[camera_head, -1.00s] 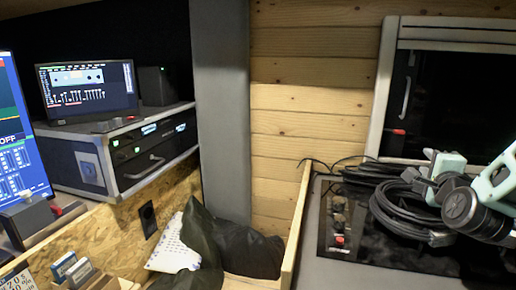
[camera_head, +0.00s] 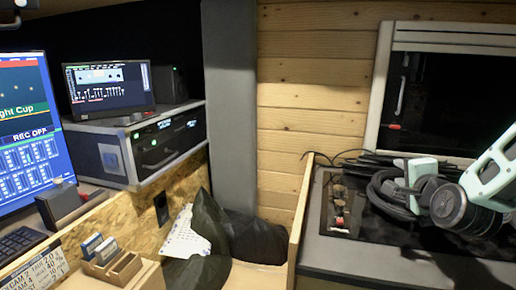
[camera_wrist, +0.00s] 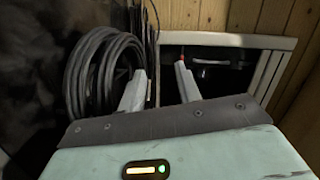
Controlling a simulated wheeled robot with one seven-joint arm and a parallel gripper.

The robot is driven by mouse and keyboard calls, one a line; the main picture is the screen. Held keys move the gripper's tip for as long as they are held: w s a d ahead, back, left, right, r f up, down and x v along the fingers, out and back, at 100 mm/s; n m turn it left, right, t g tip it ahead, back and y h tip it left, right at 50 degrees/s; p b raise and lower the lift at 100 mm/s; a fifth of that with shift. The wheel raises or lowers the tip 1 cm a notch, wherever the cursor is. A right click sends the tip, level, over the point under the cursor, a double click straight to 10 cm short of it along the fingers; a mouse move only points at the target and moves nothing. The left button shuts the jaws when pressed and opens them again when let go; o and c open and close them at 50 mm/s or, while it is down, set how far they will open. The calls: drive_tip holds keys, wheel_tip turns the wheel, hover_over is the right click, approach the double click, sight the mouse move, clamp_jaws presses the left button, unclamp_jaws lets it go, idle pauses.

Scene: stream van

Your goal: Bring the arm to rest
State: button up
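My arm, pale green with a dark round joint, reaches in from the right edge of the head view, above the dark counter (camera_head: 345,250). The pale green part at its end overlaps the coiled black cable (camera_head: 383,190); the fingertips cannot be made out there. In the wrist view my gripper (camera_wrist: 161,68) has its two pale fingers apart, with nothing held between them. The coiled cable (camera_wrist: 88,75) appears just left of the left finger. Whether the gripper touches it, I cannot tell.
A window frame (camera_head: 377,95) stands behind the counter; it also shows in the wrist view (camera_wrist: 275,75). A small panel with knobs (camera_head: 338,205) lies left of the cable. A wooden divider (camera_head: 299,215) separates the counter from dark bags (camera_head: 255,240). Monitors and a rack case (camera_head: 150,140) are at left.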

drive_tip(key=s+a+f+n+g+y, duration=0.1)
drive_tip(key=s+a+n+g, duration=0.1)
drive_tip(key=a, duration=0.4)
drive_tip(key=s+a+f+n+g+y, duration=0.2)
drive_tip(key=s+a+n+g, duration=0.1)
drive_tip(key=s+a+n, duration=0.2)
drive_tip(key=s+a+f+n+g+y+p, duration=0.1)
drive_tip(key=s+a+f+n+g+y, duration=0.1)
drive_tip(key=a+n, duration=0.3)
drive_tip(key=shift+s+a+f, duration=0.15)
drive_tip(key=shift+s+a, duration=0.5)
drive_tip(key=shift+a, duration=0.15)
drive_tip(key=s+a+n+g+h, duration=0.2)
drive_tip(key=s+n+g, duration=0.7)
drive_tip(key=s, duration=1.3)
drive_tip(key=n+p, duration=0.1)
drive_tip(key=n, duration=0.2)
drive_tip(key=shift+s+a+n+h, duration=0.25)
drive_tip(key=shift+a+n+h, duration=0.05)
drive_tip(key=shift+h, duration=0.1)
